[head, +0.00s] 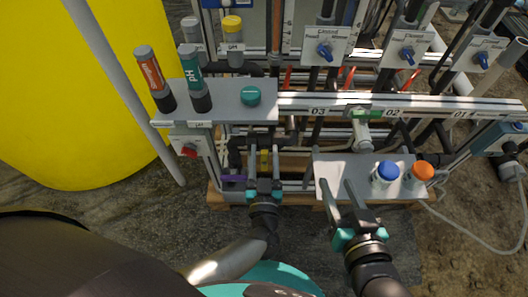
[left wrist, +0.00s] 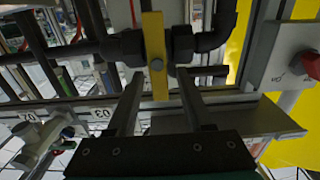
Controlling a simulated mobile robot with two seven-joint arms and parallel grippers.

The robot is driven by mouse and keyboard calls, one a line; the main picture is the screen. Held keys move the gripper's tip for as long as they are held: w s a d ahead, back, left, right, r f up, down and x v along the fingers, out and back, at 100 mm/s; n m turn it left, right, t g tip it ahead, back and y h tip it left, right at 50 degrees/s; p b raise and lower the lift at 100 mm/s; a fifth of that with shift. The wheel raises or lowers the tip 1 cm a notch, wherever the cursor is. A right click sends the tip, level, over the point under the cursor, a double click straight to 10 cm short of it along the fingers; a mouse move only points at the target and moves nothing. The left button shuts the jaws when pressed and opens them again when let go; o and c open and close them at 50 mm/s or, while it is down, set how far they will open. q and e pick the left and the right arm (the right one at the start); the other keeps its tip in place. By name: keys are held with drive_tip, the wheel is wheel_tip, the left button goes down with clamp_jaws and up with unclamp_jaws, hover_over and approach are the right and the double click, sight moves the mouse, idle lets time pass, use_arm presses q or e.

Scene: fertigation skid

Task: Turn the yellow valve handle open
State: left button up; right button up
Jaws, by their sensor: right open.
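The yellow valve handle (left wrist: 155,60) is a flat bar with a bolt in its middle, on a dark pipe fitting. In the left wrist view it stands upright in the picture, across the pipe's line. In the head view only a small part of the handle (head: 264,160) shows beyond my left gripper (head: 264,183). My left gripper (left wrist: 160,76) is open, with its fingertips to either side of the handle's lower part and a gap on both sides. Whether they reach its depth I cannot tell. My right gripper (head: 338,182) is open and empty over the grey shelf (head: 332,164).
A blue-capped bottle (head: 385,173) and an orange-capped bottle (head: 418,175) stand right of my right gripper. A grey upper shelf (head: 228,102) carries probes and a green cap. A red knob (head: 188,150) is left of my left gripper. A large yellow tank (head: 60,100) fills the left.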

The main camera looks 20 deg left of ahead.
use_arm(q)
clamp_jaws()
